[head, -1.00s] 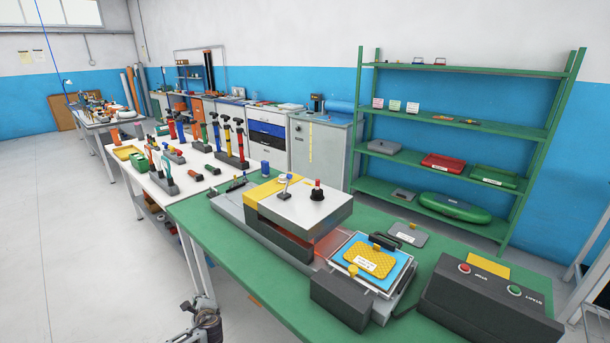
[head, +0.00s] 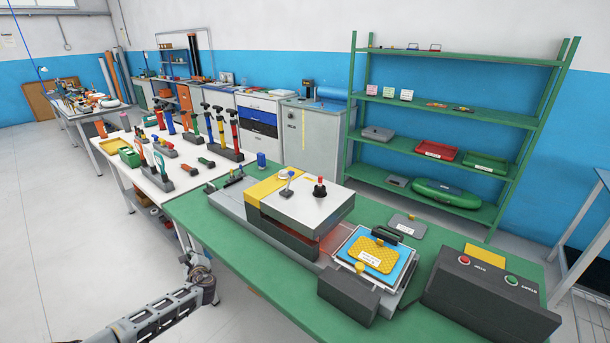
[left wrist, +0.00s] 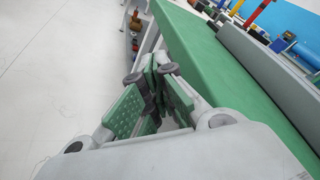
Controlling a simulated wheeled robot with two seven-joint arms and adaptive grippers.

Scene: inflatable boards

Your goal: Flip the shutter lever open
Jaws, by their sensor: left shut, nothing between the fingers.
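The press-like machine (head: 300,207) with a white top and yellow stripe stands on the green bench. On its top are a small lever with a blue tip (head: 287,186) and a red-tipped black knob (head: 320,188). I cannot tell for certain which is the shutter lever; the blue-tipped one stands tilted on a small dark base. My left gripper (head: 187,262) is left of the bench's front edge, well short of the machine. In the left wrist view the left gripper (left wrist: 153,72) is shut and empty, beside the green bench edge. My right gripper is not in view.
A yellow textured plate (head: 378,254) lies on a blue pad in the tray in front of the machine. A black control box (head: 480,295) with red and green buttons is at right. The white tool bench (head: 150,175) stands at left. Open floor lies at lower left.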

